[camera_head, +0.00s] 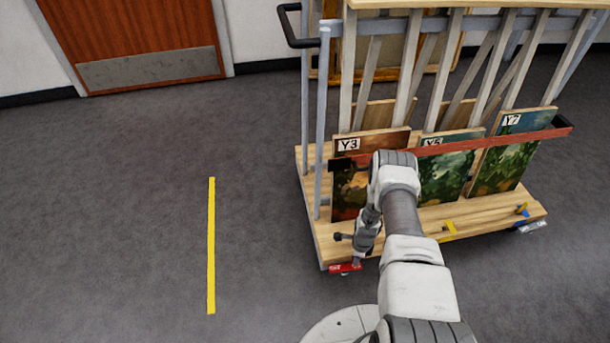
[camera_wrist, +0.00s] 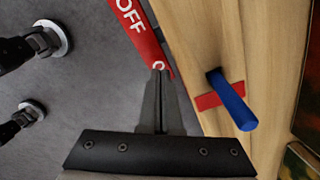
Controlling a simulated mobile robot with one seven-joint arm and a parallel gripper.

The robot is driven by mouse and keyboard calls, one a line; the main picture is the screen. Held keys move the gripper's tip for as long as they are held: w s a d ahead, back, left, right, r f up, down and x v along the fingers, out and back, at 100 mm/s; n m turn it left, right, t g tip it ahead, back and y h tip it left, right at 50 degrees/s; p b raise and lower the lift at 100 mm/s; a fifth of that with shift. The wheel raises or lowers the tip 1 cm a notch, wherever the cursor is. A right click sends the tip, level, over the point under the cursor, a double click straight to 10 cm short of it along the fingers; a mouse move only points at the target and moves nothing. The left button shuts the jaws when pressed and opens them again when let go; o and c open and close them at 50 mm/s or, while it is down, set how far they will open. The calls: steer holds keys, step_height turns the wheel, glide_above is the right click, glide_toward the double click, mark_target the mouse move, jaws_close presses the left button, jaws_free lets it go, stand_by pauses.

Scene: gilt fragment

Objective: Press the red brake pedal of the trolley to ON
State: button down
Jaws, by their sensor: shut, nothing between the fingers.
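The trolley (camera_head: 330,232) has a wooden deck and upright slats. Its red brake pedal (camera_head: 341,268) sticks out at the deck's near left corner. In the wrist view the pedal (camera_wrist: 142,34) runs along the deck edge, with white letters "OFF" near the top and part of another letter by my fingertips. My gripper (camera_wrist: 158,70) is shut and empty, its tips at the lower end of the pedal. In the head view my gripper (camera_head: 357,262) points down beside the pedal. I cannot tell whether the tips touch it; they hide part of the lettering.
A blue peg (camera_wrist: 232,102) on a red patch stands on the deck right of my fingers. Paintings labelled Y3 (camera_head: 349,200), Y5 (camera_head: 447,178) and Y7 (camera_head: 505,165) stand behind a red bar (camera_head: 490,141). A yellow floor line (camera_head: 211,245) lies left; the floor around it is clear.

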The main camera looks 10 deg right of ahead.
step_height(320, 180, up, 6)
steer(key=p, duration=0.3)
steer(key=shift+f, duration=0.15)
steer(key=shift+s, duration=0.1)
stand_by(0.5)
